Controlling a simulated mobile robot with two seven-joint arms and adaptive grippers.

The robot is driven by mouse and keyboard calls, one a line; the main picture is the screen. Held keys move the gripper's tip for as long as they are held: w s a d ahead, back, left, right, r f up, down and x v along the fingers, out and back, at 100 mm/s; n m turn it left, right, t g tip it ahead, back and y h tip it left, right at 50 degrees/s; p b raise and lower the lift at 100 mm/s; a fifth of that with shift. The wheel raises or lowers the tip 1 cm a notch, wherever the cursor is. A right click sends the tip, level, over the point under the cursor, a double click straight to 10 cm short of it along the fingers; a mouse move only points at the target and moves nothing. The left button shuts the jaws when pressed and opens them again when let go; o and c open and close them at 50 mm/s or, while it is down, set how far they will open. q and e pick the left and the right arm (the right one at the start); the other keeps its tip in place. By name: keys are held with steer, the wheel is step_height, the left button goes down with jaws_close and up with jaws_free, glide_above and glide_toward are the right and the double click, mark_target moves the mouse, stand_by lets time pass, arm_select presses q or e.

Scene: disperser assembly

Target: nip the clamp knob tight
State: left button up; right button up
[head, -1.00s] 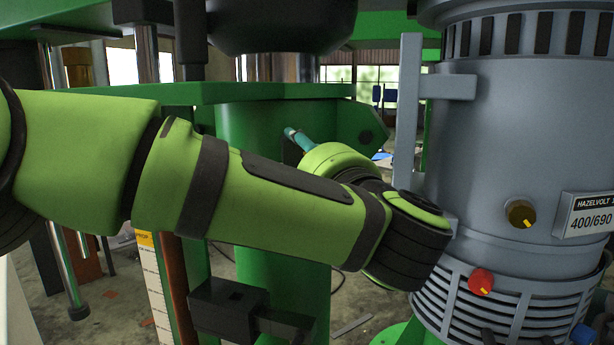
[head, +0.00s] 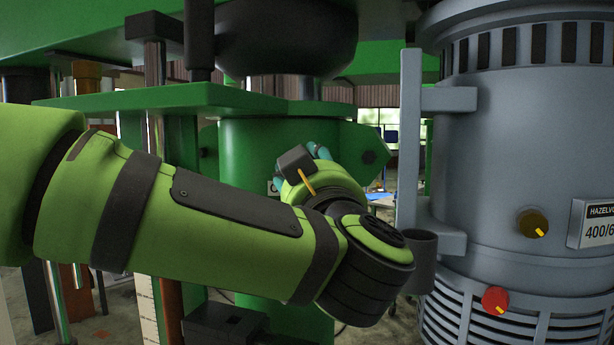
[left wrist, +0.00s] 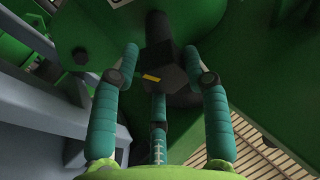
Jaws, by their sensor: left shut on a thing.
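The clamp knob (left wrist: 168,62) is a dark, faceted knob with a yellow mark, seen in the left wrist view against the green machine. My left gripper (left wrist: 160,68) has teal fingers closed around it, one on each side and one below. In the head view my left gripper (head: 318,152) is at the green column (head: 240,140). Only bits of its teal fingers show there, behind my wrist, and the knob is hidden. My right gripper is in neither view.
A grey motor housing (head: 490,180) with a brass knob (head: 532,223) and a red knob (head: 495,299) stands right of my wrist. Its upright grey bar (head: 409,130) is close to the wrist. A green plate (head: 190,98) lies above my forearm.

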arm_select(q)
steer(key=shift+a+r+m+h, duration=0.2)
steer(key=shift+m+h, duration=0.2)
steer(key=shift+m, duration=0.95)
steer(key=shift+a+r+m+h, duration=0.1)
steer(key=shift+r+m+h, duration=0.25)
steer(key=shift+m, duration=0.95)
steer(key=shift+a+r+m+h, duration=0.1)
steer(key=shift+m+h, duration=0.35)
steer(key=shift+m, duration=0.9)
steer(key=shift+p, duration=0.3)
steer(key=o, duration=1.2)
steer(key=shift+d, duration=0.1)
steer(key=shift+c, duration=0.2)
steer(key=shift+f, duration=0.2)
